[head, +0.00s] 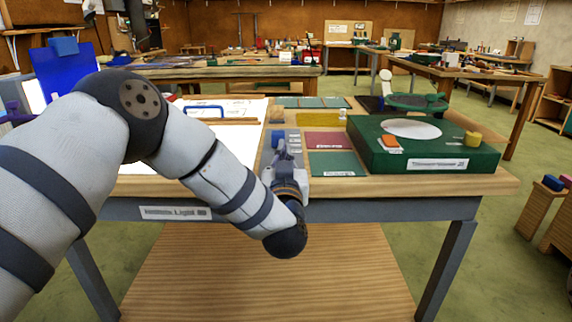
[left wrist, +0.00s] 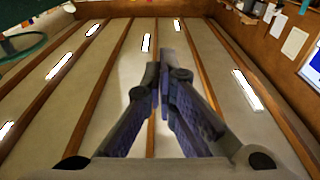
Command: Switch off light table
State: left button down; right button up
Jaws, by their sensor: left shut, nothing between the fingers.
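The light table's bright white panel (head: 235,146) lies on the left part of the workbench and looks lit. My left arm crosses in front of it and hides part of it. My left gripper (head: 281,139) is at the bench's front edge, just right of the panel, shut and empty. In the left wrist view its fingers (left wrist: 164,72) are together and point up toward the ceiling. A label (head: 176,213) is on the bench's front rail, below the panel. I cannot make out a switch; the gripper and wrist may hide it. My right gripper is not in view.
The left wrist view shows ceiling beams and lamps.

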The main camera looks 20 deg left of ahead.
pick_arm(q)
jog(key=x, duration=0.4)
jog(key=shift+f+b, duration=0.3)
jog(key=shift+f, duration=0.1)
jog(key=shift+w+f, duration=0.2)
jog(key=shift+f, duration=0.6)
jog(key=shift+s+f, duration=0.2)
jog(key=shift+f, duration=0.55)
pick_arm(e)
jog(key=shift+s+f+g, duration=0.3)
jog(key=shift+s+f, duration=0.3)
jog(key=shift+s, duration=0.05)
